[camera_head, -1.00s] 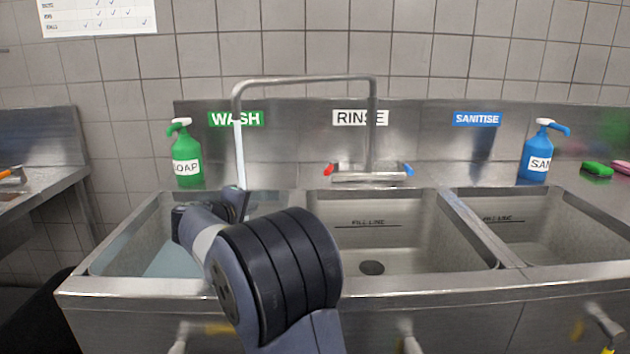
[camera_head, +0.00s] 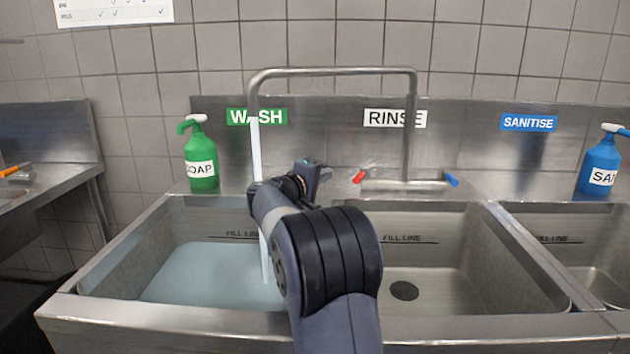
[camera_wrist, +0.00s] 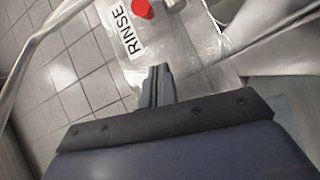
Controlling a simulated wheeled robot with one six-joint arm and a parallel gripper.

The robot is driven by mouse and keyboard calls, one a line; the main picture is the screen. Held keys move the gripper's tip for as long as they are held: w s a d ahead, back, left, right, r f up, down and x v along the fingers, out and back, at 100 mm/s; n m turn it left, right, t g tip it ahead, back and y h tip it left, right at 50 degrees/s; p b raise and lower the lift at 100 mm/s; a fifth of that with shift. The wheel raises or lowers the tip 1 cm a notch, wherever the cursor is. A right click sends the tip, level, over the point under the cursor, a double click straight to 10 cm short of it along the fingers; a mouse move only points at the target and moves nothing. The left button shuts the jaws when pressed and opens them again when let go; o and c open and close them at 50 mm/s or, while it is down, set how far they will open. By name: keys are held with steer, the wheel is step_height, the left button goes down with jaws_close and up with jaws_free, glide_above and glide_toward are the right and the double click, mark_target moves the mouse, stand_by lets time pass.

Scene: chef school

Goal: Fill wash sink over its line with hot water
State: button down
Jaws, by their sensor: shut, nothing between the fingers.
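The wash sink (camera_head: 120,262) is at the left in the head view, with pale bluish water (camera_head: 200,272) in it. The water surface lies below the fill line (camera_head: 243,235) on its back wall. The tap spout (camera_head: 335,70) points over this sink and a pale stream (camera_head: 257,150) runs from it, partly hidden by my arm. The red tap lever (camera_head: 358,177) is left of the blue lever (camera_head: 451,179); the red one also shows in the wrist view (camera_wrist: 142,9). My gripper (camera_head: 326,170) is shut and empty, just left of the red lever, with no contact visible.
The rinse sink (camera_head: 470,285) is empty, with an open-looking drain. The sanitise sink (camera_head: 560,225) is at the right. A green soap bottle (camera_head: 201,165) and a blue sanitiser bottle (camera_head: 598,165) stand on the back ledge. The spout arches above my arm.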

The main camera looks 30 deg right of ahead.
mark_target(361, 177)
steer(key=shift+s+d+f+b, duration=0.15)
steer(key=shift+s+d, duration=0.2)
steer(key=shift+d, duration=0.5)
steer(key=shift+s+d+f+b, duration=0.15)
steer(key=shift+s+d, duration=0.15)
steer(key=shift+d, duration=0.55)
steer(key=shift+s+d+f+b, duration=0.15)
steer(key=shift+s+d, duration=0.2)
steer(key=shift+d, duration=0.5)
steer(key=shift+f, duration=0.1)
